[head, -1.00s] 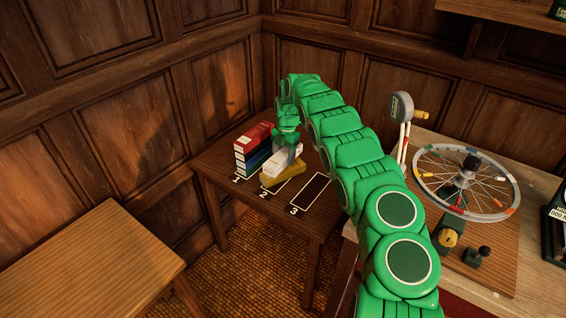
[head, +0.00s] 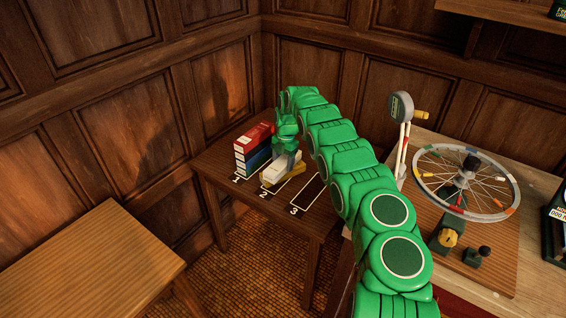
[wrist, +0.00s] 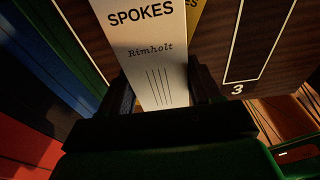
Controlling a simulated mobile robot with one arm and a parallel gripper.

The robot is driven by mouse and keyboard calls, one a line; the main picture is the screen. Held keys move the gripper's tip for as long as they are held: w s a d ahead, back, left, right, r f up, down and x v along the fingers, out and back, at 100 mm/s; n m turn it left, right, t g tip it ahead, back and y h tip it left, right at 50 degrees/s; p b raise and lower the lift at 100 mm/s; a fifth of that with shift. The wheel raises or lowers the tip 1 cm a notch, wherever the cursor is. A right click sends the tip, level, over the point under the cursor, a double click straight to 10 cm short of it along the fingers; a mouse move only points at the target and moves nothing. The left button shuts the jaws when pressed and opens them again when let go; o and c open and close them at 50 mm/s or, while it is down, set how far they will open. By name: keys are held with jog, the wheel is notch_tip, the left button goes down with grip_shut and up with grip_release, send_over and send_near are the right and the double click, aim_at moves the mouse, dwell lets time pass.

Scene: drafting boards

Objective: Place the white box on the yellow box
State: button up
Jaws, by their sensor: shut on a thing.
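The white box (head: 280,170), lettered "SPOKES" and "Rimholt" in the wrist view (wrist: 150,60), is between the two dark fingers of my gripper (head: 290,158). My gripper is shut on it. The yellow box (head: 269,184) lies at the outline marked 2, under and partly behind the white box, with its ends showing. It also shows as a yellow strip along the white box's right side in the wrist view (wrist: 197,12). The white box is at or just above the yellow box's top; I cannot tell if they touch. My gripper hides part of both.
A stack of red (head: 253,136), blue and green boxes stands close on the left at outline 1. Outline 3 (head: 309,192) on the right is empty. A workbench with a spoked wheel (head: 466,180) stands at right, and a bare wooden table (head: 95,265) at front left.

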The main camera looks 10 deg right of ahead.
aim_at(286, 158)
jog(key=o, duration=1.2)
jog(key=shift+f, duration=0.1)
jog(key=r, duration=0.4)
jog(key=w+r, duration=0.1)
jog(key=r, duration=0.3)
jog(key=d+r, duration=0.1)
jog(key=r, duration=0.3)
jog(key=shift+w+d+r, duration=0.1)
jog(key=shift+w, duration=0.05)
